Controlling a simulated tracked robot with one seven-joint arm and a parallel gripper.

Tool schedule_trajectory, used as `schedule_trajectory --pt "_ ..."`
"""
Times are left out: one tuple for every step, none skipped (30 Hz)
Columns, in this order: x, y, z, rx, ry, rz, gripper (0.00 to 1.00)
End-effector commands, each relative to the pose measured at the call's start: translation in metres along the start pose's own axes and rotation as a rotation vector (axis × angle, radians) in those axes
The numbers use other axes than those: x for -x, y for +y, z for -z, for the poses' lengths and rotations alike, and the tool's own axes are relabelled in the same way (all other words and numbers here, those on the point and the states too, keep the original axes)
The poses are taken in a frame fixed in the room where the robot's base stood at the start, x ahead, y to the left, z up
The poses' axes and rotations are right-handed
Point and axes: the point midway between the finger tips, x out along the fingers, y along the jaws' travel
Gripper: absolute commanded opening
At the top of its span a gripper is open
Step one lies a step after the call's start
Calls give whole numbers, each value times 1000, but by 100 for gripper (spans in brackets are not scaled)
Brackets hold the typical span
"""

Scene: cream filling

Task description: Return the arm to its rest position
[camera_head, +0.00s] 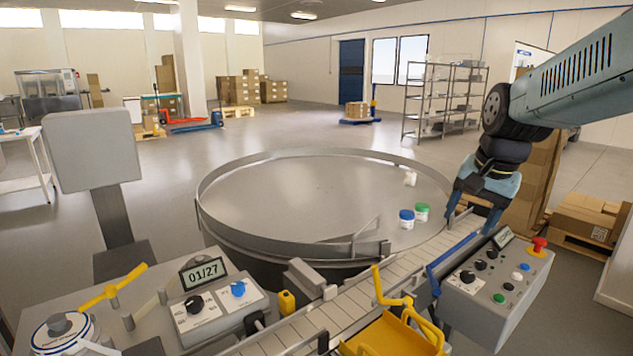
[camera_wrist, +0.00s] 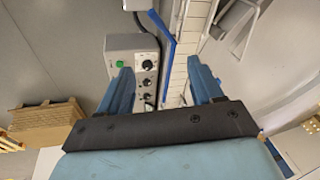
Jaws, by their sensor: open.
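My arm comes in from the upper right in the head view and hangs down at the right side of the round table. My gripper (camera_head: 472,222) is open and empty, with its fingers pointing down above the conveyor beside the control box. In the wrist view, the two blue fingers of my gripper (camera_wrist: 165,85) stand wide apart with nothing held between them. The control box (camera_wrist: 140,52) and the conveyor (camera_wrist: 190,40) lie below and beyond the fingers. Whether the fingertips touch anything cannot be told.
A round steel turntable (camera_head: 290,195) carries a blue-lidded jar (camera_head: 406,219), a green-lidded jar (camera_head: 422,212) and a white jar (camera_head: 410,178). The control box (camera_head: 495,290) with a red button stands close to my gripper. Cardboard boxes on a pallet (camera_head: 590,215) stand at right.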

Motion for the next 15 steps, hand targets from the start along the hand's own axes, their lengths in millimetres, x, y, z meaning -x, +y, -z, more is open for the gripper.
schedule_trajectory --pt "7 1 -12 56 18 11 65" --pt "10 2 -19 92 28 16 65" --pt "15 2 -28 140 42 22 65" --pt "18 3 -35 178 52 25 65" --pt "20 4 -42 213 63 28 65" --pt "24 5 -51 261 78 32 65" --pt "26 6 -58 297 89 34 65" --pt "28 7 -64 332 101 36 65" --pt "30 9 -73 379 117 37 65" --pt "32 10 -79 413 128 37 65" --pt "34 11 -85 446 140 36 65" --pt "35 13 -92 486 154 35 65" --pt "36 14 -97 515 164 33 65" --pt "37 15 -101 540 173 32 65" --pt "37 17 -107 570 183 29 65"
